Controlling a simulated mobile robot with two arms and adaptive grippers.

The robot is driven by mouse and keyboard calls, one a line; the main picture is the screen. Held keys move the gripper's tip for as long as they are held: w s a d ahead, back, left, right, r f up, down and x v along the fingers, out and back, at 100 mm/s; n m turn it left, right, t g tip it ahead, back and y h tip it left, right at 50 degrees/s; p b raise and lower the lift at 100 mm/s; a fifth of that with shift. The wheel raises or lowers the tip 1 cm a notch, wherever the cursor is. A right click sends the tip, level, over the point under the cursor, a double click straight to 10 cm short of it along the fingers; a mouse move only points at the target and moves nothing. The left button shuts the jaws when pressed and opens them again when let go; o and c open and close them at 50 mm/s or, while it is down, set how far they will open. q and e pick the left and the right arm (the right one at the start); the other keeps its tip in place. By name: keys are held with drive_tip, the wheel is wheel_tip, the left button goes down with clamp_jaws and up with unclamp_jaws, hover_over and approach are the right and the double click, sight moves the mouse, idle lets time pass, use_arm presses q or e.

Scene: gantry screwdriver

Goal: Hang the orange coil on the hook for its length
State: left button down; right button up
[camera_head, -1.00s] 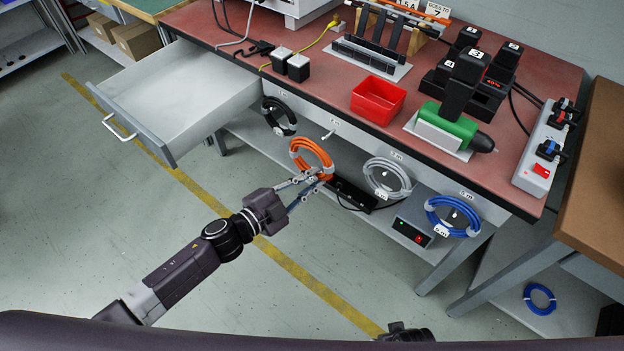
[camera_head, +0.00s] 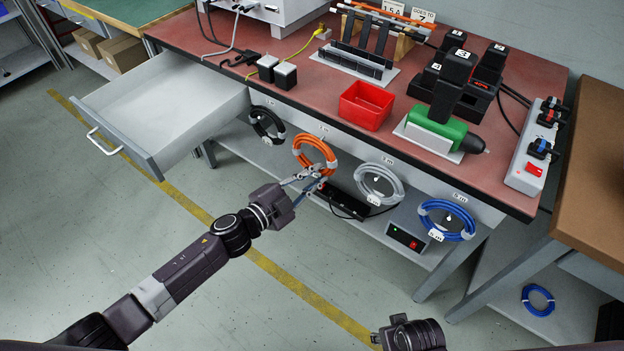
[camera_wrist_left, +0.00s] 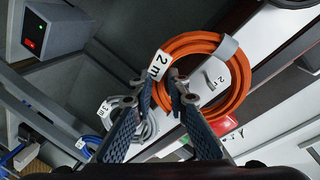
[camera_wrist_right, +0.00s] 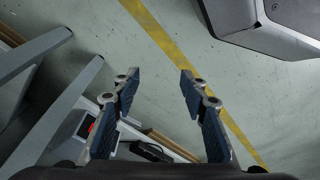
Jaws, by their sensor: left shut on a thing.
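The orange coil (camera_head: 299,150) is an upright ring in front of the desk's front rail, between the black coil and the grey coil. It also shows in the left wrist view (camera_wrist_left: 241,85), with a white "2 m" tag. My left gripper (camera_head: 320,181) is shut on its lower edge, by the tag (camera_wrist_left: 158,65). The hook (camera_wrist_left: 214,84) labelled 2 m shows through the ring's opening in the left wrist view. I cannot tell whether its tip passes into the ring. My right gripper (camera_wrist_right: 157,82) is open and empty over the floor.
A black coil (camera_head: 267,125), a grey coil (camera_head: 378,184) and a blue coil (camera_head: 447,220) hang along the rail. An open drawer (camera_head: 165,95) juts out at left. A power box (camera_head: 408,237) and black strip (camera_head: 342,200) are on the lower shelf.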

sight(318, 173)
use_arm(q)
drive_tip(key=shift+w+d, duration=0.25)
drive_tip(key=shift+w, duration=0.1)
drive_tip(key=shift+w+d+b, duration=0.4)
drive_tip(key=shift+w+b, duration=0.05)
drive_tip(key=shift+w, duration=0.1)
drive_tip(key=shift+w+d+f, duration=0.25)
drive_tip(key=shift+w+f, duration=0.1)
drive_tip(key=shift+w, duration=0.05)
drive_tip(key=shift+w+d+f+b, duration=0.1)
drive_tip(key=shift+f+b, duration=0.05)
drive_tip(key=shift+b, duration=0.2)
drive_tip(key=shift+f, duration=0.1)
use_arm(e)
wheel_tip(318, 173, up, 6)
drive_tip(key=w, duration=0.1)
drive_tip(key=shift+w+r, duration=0.15)
drive_tip(key=shift+w, duration=0.05)
drive_tip(key=shift+w, duration=0.1)
use_arm(q)
drive_tip(key=c, duration=1.8)
unclamp_jaws()
use_arm(e)
drive_tip(key=shift+w+r+t, duration=0.1)
drive_tip(key=shift+w+t, duration=0.15)
drive_tip(key=shift+t, duration=0.05)
